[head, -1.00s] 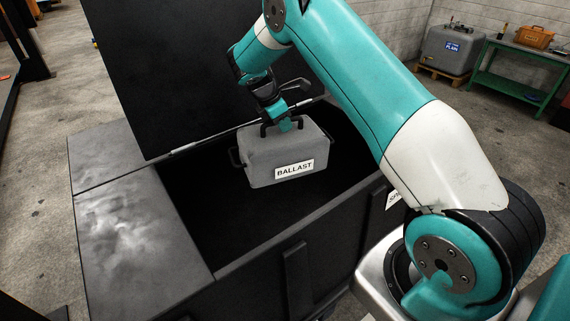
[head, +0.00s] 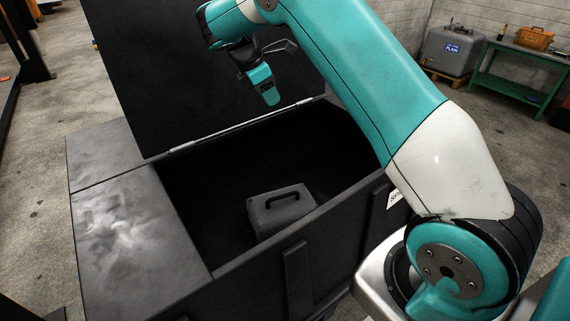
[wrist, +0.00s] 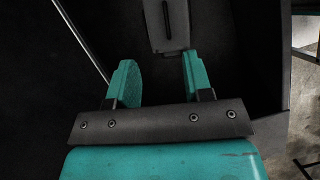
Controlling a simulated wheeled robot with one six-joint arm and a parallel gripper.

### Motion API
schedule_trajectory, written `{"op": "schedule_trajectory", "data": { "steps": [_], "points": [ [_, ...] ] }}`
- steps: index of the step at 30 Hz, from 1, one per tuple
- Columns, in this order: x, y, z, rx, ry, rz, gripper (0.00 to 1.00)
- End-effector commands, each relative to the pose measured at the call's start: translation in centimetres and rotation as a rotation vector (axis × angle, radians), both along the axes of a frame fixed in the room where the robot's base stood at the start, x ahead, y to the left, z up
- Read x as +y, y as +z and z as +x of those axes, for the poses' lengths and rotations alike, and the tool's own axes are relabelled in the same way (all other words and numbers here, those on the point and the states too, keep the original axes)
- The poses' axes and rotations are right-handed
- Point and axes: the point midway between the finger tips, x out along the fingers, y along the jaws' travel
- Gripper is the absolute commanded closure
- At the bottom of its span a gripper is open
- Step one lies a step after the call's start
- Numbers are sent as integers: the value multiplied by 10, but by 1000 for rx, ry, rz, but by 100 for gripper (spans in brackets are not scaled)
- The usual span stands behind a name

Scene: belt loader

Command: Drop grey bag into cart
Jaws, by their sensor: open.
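The grey bag (head: 281,212) with a black top handle lies inside the black cart (head: 262,262), near its front wall. The front wall hides the bag's lower part, and its label is not visible now. My gripper (head: 272,99) is above the cart opening, in front of the raised lid, apart from the bag. In the wrist view, my gripper (wrist: 157,80) has its two teal fingers spread with nothing between them. The bag (wrist: 167,24) shows beyond the fingers at the top of that view, with its handle facing the camera.
The cart's black lid (head: 200,60) stands raised at the back. A flat black top panel (head: 130,225) lies left of the opening. A green table (head: 520,65) with an orange box (head: 534,38) and another grey case (head: 450,50) stand far back right.

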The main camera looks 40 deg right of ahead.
Motion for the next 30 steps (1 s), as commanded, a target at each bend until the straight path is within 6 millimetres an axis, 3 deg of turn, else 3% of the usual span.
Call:
{"op": "schedule_trajectory", "data": {
  "steps": [3,9,30],
  "points": [
    [12,31,3,-3,1,0,53],
    [25,61,6,0,0,1,53],
    [30,68,5,-10,-2,2,53]
  ]
}}
